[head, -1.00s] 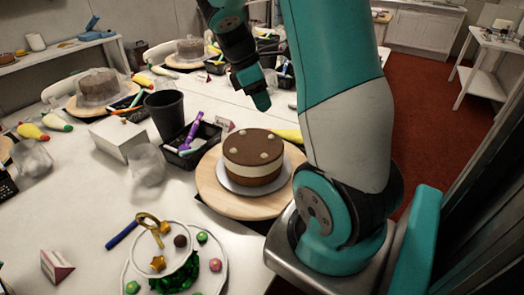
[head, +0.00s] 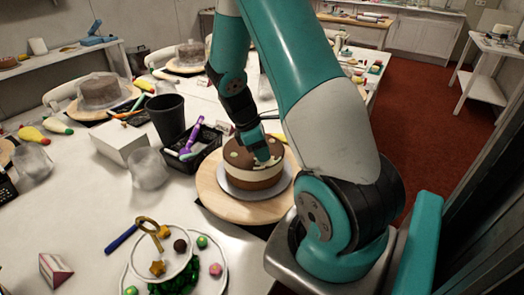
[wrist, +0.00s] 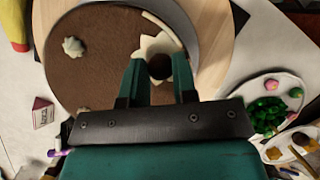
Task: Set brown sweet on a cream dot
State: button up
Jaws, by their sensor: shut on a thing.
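The chocolate cake (head: 240,175) has a brown top, a cream band and pale cream dots, and stands on a wooden turntable (head: 213,193). My gripper (head: 262,158) is low over the front right of its top. In the wrist view, my gripper (wrist: 159,75) is shut on a round brown sweet (wrist: 159,66). Pale cream (wrist: 150,46) shows right behind the sweet; I cannot tell whether they touch. Other cream dots (wrist: 74,47) sit apart on the top. The fingers hide part of the cake.
A plate stand (head: 222,252) with colored sweets, gold stars and another brown sweet (head: 180,246) stands in front. A black tray (head: 207,145) with a purple tool, a dark cup (head: 166,116) and a clear glass (head: 148,169) are left of the cake.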

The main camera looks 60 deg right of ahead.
jog(key=shift+f, duration=0.1)
jog(key=o, duration=0.9)
jog(key=shift+c, duration=0.2)
jog(key=v, duration=1.2)
jog(key=a+r+t, duration=0.2)
jog(key=a+r, duration=0.1)
jog(key=a, duration=0.4)
jog(key=s+a+r+y, duration=0.2)
jog(key=s+a, duration=0.2)
jog(key=a, duration=0.4)
jog(key=s+a+r+t+y, duration=0.1)
jog(key=s+a+r+y, duration=0.1)
jog(key=s+a, duration=0.3)
jog(key=s+a+r+m+y, duration=0.1)
jog(key=s+a, duration=0.4)
jog(key=a, duration=0.7)
jog(key=shift+s+a+r+t+y, duration=0.25)
jog(key=shift+a+r+t+y, duration=0.2)
jog(key=shift+y, duration=0.25)
